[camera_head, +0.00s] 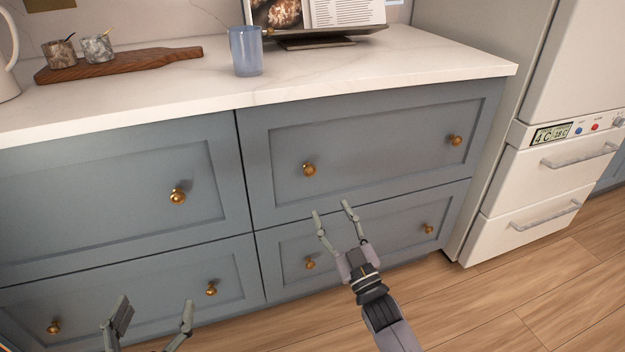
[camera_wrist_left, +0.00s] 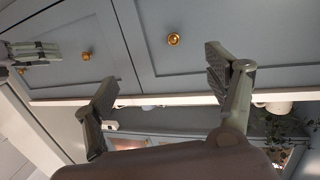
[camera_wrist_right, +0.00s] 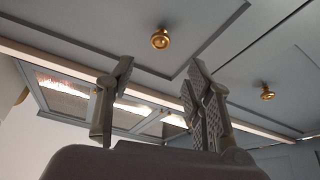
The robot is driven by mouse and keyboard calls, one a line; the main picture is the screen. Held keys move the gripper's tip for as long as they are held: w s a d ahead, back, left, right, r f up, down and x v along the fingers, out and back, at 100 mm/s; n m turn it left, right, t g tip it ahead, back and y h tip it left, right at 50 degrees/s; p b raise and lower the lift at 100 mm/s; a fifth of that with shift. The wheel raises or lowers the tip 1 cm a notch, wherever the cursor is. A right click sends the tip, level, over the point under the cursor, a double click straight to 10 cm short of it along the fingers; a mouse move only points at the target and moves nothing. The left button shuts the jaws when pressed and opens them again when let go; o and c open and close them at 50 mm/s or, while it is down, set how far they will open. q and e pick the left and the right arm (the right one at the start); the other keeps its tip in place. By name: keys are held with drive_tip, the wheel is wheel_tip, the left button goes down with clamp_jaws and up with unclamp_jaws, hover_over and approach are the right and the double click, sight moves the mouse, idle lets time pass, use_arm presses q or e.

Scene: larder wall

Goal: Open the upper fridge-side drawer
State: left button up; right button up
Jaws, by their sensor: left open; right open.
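The upper fridge-side drawer (camera_head: 385,150) is the blue-grey front under the counter, next to the fridge. It is shut and has two brass knobs, a left one (camera_head: 309,170) and a right one (camera_head: 455,140). My right gripper (camera_head: 334,209) is open and empty, below and right of the left knob in the head view, apart from it. The right wrist view shows two brass knobs beyond its open fingers; I cannot tell which they are. My left gripper (camera_head: 153,312) is open and empty, low in front of the lower left drawer (camera_head: 130,295).
The lower fridge-side drawer (camera_head: 385,238) and upper left drawer (camera_head: 100,200) are shut. The white fridge (camera_head: 545,170) stands at the right. On the counter (camera_head: 390,62) are a blue mug (camera_head: 245,52) and a wooden board (camera_head: 130,64). The floor at right is clear.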

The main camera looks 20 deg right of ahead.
sight(311, 174)
drive_tip(key=b+x, duration=0.1)
drive_tip(key=x, duration=0.9)
drive_tip(key=shift+w+f+b, duration=0.1)
drive_tip(key=shift+f+b, duration=0.05)
drive_tip(key=shift+b, duration=0.25)
drive_tip(key=shift+x, duration=0.8)
use_arm(q)
wheel_tip(311, 174, up, 10)
drive_tip(key=s+d+t+h, duration=0.1)
drive_tip(key=t+h, duration=0.1)
drive_tip(key=t, duration=0.3)
drive_tip(key=shift+s+f+t, duration=0.15)
drive_tip(key=shift+f+t, duration=0.1)
drive_tip(key=shift+t, duration=0.15)
use_arm(e)
clamp_jaws()
